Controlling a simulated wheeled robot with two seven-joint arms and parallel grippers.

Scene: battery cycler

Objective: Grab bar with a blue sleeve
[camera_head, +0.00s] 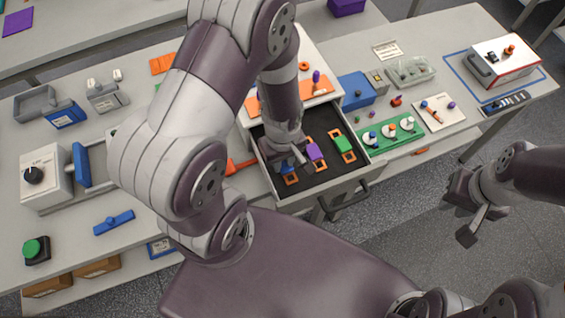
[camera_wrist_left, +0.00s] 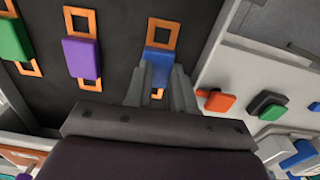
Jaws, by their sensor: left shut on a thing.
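A bar with a blue sleeve (camera_wrist_left: 159,60) and orange loop ends lies in the open drawer (camera_head: 267,163), beside a bar with a purple sleeve (camera_head: 315,152) and one with a green sleeve (camera_head: 343,144). In the wrist view the purple sleeve (camera_wrist_left: 82,57) and green sleeve (camera_wrist_left: 13,39) are left of the blue one. My left gripper (camera_wrist_left: 160,72) is shut on the blue sleeve. In the head view my left gripper (camera_head: 288,161) reaches down into the drawer and partly hides that bar. My right gripper (camera_head: 459,211) is open and empty, off the bench at right.
The drawer walls surround my left gripper closely. A green board with dials (camera_head: 392,134) lies right of the drawer. The floor around my right gripper is clear.

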